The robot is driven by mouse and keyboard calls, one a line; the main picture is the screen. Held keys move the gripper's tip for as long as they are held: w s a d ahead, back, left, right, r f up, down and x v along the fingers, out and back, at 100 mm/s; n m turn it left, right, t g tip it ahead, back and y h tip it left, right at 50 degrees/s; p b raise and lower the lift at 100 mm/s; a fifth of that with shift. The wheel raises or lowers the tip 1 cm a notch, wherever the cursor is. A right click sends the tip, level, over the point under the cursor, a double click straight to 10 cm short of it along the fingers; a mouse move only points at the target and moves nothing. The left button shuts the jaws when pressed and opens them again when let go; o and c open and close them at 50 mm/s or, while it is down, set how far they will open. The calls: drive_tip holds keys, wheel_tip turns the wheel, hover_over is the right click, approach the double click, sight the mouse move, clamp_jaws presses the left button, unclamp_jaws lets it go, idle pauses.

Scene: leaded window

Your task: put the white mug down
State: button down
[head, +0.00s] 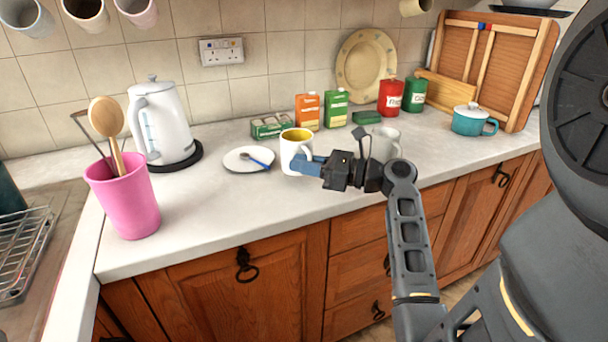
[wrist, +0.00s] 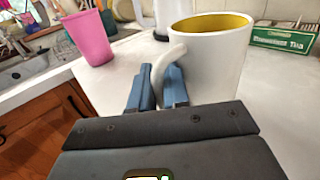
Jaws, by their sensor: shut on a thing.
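The white mug (head: 291,150) with a yellow inside is upright at the middle of the counter in the head view. In the wrist view the mug (wrist: 212,65) fills the upper middle, its handle toward me. My gripper (head: 302,166) reaches in from the right, its blue fingers at the mug's handle. In the wrist view my gripper (wrist: 160,88) is shut on the handle, one finger on each side. I cannot tell whether the mug's base touches the counter.
Left of the mug are a saucer (head: 238,163) with a blue spoon, a white kettle (head: 165,120) and a pink utensil pot (head: 125,203). Behind are a green tea box (head: 271,127) and cartons. Another pale mug (head: 386,140) stands behind my wrist. Counter in front is clear.

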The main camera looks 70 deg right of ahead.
drive_tip(key=shift+f, duration=1.4)
drive_tip(key=shift+f, duration=0.1)
drive_tip(key=c, duration=1.1)
unclamp_jaws()
drive_tip(key=shift+s, duration=0.3)
drive_tip(key=s, duration=1.1)
drive_tip(key=shift+s+b, duration=0.25)
drive_tip(key=shift+b, duration=0.2)
drive_tip(key=shift+a, duration=0.1)
